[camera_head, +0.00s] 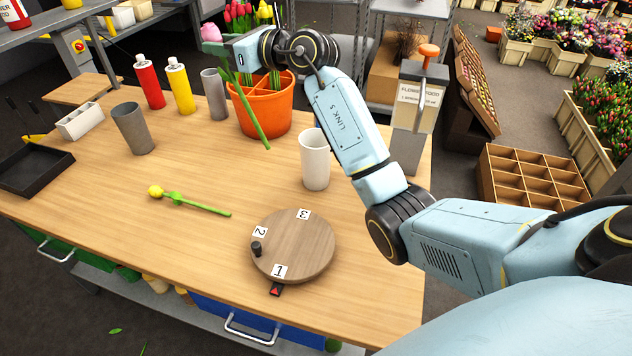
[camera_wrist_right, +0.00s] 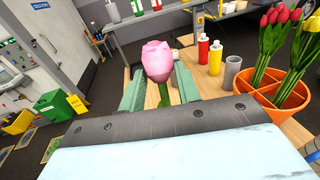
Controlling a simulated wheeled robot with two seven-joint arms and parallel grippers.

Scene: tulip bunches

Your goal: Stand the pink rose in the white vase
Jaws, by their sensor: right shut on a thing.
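The pink rose (camera_head: 210,31) is held in my right gripper (camera_head: 217,47), high above the far side of the table. Its green stem (camera_head: 252,118) slants down to the right, in front of the orange pot, with its lower end free in the air. In the right wrist view the pink bloom (camera_wrist_right: 157,60) shows between the two green fingers of my right gripper (camera_wrist_right: 160,88). The white vase (camera_head: 315,165) stands upright on the table, right of the stem's end and beside my right forearm. I see no flower in it. My left gripper is out of view.
An orange pot (camera_head: 262,112) with tulips stands left of the vase. A grey cup (camera_head: 132,130), red bottle (camera_head: 150,84), yellow bottle (camera_head: 180,88) and grey cylinder (camera_head: 214,97) stand farther left. A yellow flower (camera_head: 195,205) lies mid-table. A numbered round board (camera_head: 305,245) is in front.

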